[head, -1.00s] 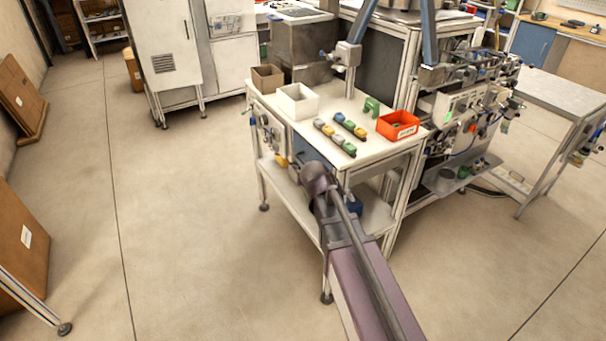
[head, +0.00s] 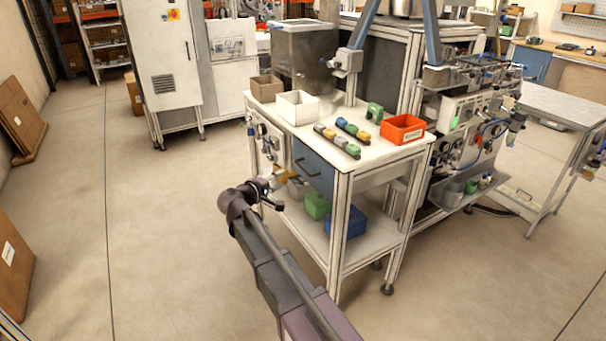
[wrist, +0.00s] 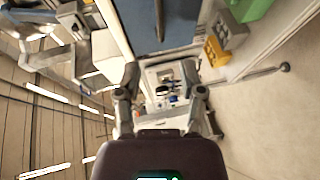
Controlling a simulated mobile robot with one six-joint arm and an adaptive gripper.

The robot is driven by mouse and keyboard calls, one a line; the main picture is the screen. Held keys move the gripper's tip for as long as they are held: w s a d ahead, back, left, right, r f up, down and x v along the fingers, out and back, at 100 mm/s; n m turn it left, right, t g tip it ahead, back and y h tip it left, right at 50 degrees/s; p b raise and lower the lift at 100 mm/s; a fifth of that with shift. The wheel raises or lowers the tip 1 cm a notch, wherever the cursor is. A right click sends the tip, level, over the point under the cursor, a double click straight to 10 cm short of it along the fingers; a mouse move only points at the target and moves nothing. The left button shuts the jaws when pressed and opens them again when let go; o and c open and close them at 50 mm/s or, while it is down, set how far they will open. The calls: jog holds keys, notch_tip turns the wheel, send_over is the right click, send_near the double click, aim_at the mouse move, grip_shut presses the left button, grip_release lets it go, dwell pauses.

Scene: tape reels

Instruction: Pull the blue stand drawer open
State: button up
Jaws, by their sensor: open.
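The drawer of the stand has a blue front (head: 318,176) under the white top and looks shut. Its dark bar handle (head: 307,165) is on that front. In the wrist view the blue front (wrist: 180,32) fills the top middle, and the handle (wrist: 159,18) runs up and down the picture there. My gripper (head: 281,179) is just left of and below the handle in the head view. In the wrist view my gripper (wrist: 161,76) has its two fingers spread, with nothing held between them, apart from the handle.
The stand top (head: 378,152) carries a white bin (head: 297,107), an orange bin (head: 402,129) and small coloured parts. A green box (head: 317,206) and a blue box (head: 346,222) stand on the lower shelf. Floor left of the stand is clear.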

aim_at(302, 169)
jog(key=shift+d, duration=0.1)
jog(key=b+x, duration=0.2)
jog(key=x, duration=1.1)
jog(key=shift+w+d+f+b, duration=0.1)
jog(key=shift+w+d+b, duration=0.05)
jog(key=shift+w+b, duration=0.15)
grip_shut()
